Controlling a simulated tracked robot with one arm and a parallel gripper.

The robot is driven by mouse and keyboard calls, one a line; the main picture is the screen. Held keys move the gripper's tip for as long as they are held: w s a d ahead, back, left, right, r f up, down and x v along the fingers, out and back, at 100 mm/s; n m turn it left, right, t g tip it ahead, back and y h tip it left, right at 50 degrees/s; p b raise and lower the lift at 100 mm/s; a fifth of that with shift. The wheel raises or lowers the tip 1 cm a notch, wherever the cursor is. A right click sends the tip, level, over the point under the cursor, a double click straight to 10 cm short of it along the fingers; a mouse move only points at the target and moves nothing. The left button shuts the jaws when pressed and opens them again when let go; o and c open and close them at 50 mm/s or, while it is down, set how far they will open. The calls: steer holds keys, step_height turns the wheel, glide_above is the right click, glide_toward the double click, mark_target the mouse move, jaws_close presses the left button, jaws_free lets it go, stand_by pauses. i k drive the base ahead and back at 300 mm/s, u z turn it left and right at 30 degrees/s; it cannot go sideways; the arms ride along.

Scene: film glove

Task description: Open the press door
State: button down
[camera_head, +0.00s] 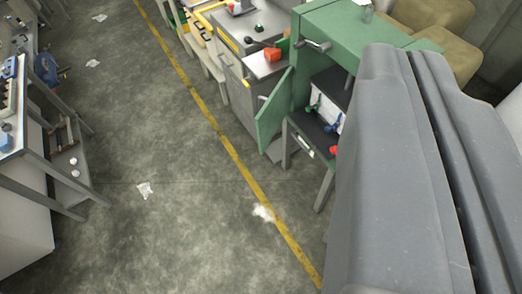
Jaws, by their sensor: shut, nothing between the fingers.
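A green machine (335,22), which looks like the press, stands at the upper right on grey legs. A green door panel (275,114) stands swung out at its left side, with a small pale handle near its outer edge. The opening beside it shows a dark inside with a white sheet and small green and blue parts. My gripper (406,55) fills the right side of the picture, large and close to the camera. Its two grey fingers are together and empty. They cover the right part of the machine, and no contact with the door is seen.
A grey bench (238,60) with a red block (267,57) stands left of the door. A yellow line (235,155) crosses the floor. The floor (130,235) in the middle is open, with scraps of litter. A workbench (20,165) stands at left.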

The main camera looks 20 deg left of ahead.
mark_target(269, 120)
steer(key=u, duration=0.45)
steer(key=i, duration=1)
steer(key=z, duration=0.1)
